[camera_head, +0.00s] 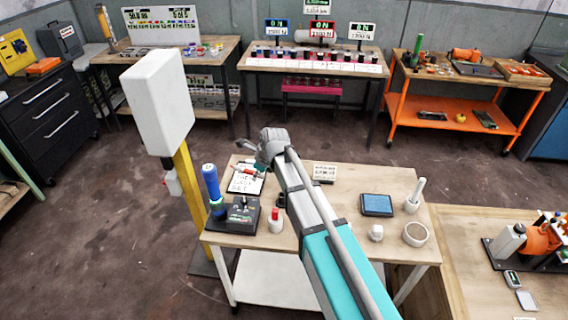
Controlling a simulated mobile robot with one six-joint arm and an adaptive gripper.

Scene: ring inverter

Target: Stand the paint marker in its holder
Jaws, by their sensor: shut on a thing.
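My gripper (258,166) is over the back left part of the near wooden table, partly hidden by my own wrist. It is shut on a small slim thing with red on it (247,171), which looks like the paint marker. This thing shows just below the wrist, in front of a white sheet on a dark board (244,184). Its tilt and its height above the sheet are too small to tell. I cannot tell for sure which thing is the holder.
A blue pad (377,205), a white pestle-like thing (416,194) and a round bowl (416,233) are at right. A yellow post (188,185) with a white box rises at left.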

